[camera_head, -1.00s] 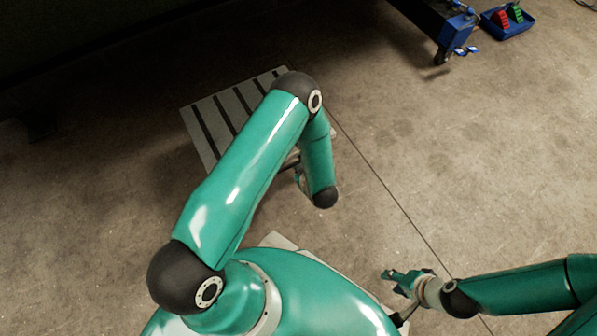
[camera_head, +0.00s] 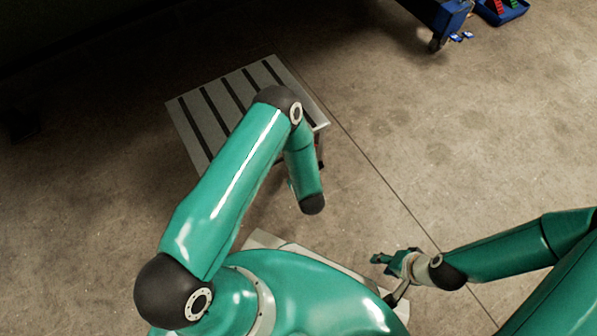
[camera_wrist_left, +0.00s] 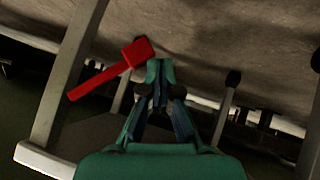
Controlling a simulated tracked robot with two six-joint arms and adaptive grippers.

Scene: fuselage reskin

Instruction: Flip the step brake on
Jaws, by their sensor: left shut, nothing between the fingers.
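The step (camera_head: 190,118), a grey platform with dark strips on top, stands on the floor beyond my left arm in the head view. In the left wrist view a red lever with a block-shaped head (camera_wrist_left: 137,53) slants beside the step's grey leg (camera_wrist_left: 68,75); I take it as the step brake. My left gripper (camera_wrist_left: 160,66) is shut and empty, its tips just right of the red head; I cannot tell whether they touch. In the head view my arm hides most of that gripper. My right gripper (camera_head: 379,259) hangs low at right, away from the step; its fingers are too small to read.
A blue wheeled stand (camera_head: 437,15) is at the top right, with a blue tray (camera_head: 510,14) holding red and green items beside it. The concrete floor right of the step is clear. A dark area lies along the top left.

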